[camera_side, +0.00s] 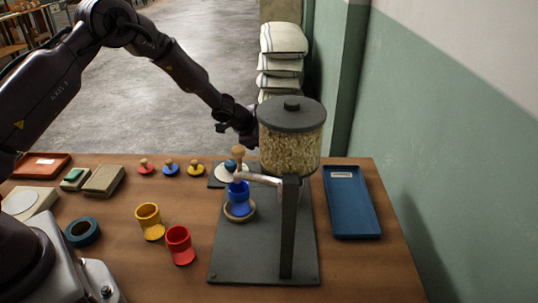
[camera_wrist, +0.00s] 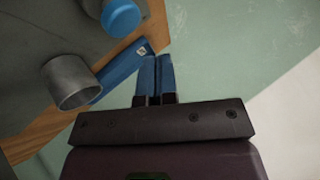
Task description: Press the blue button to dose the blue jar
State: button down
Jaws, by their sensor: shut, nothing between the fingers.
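The blue jar (camera_side: 238,198) stands upright in a wooden ring on the dark base plate, under the spout of the grain dispenser (camera_side: 291,150). My gripper (camera_wrist: 157,62) is shut and empty. In the side view its wrist is behind the hopper, which hides the fingertips.
A yellow jar (camera_side: 149,222) and a red jar (camera_side: 179,245) stand left of the base plate. Several knobbed lids lie behind them. A blue tray (camera_side: 351,202) lies at the right, near the green wall (camera_side: 450,170). A grey cylinder (camera_wrist: 74,82) is left of my fingers.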

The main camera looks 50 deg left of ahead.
jog(key=shift+f, duration=1)
dwell(1.3)
jog(key=shift+f, duration=0.4)
jog(key=shift+f, duration=1.05)
dwell(1.1)
jog(key=shift+r, duration=1.45)
jog(key=shift+r, duration=2.55)
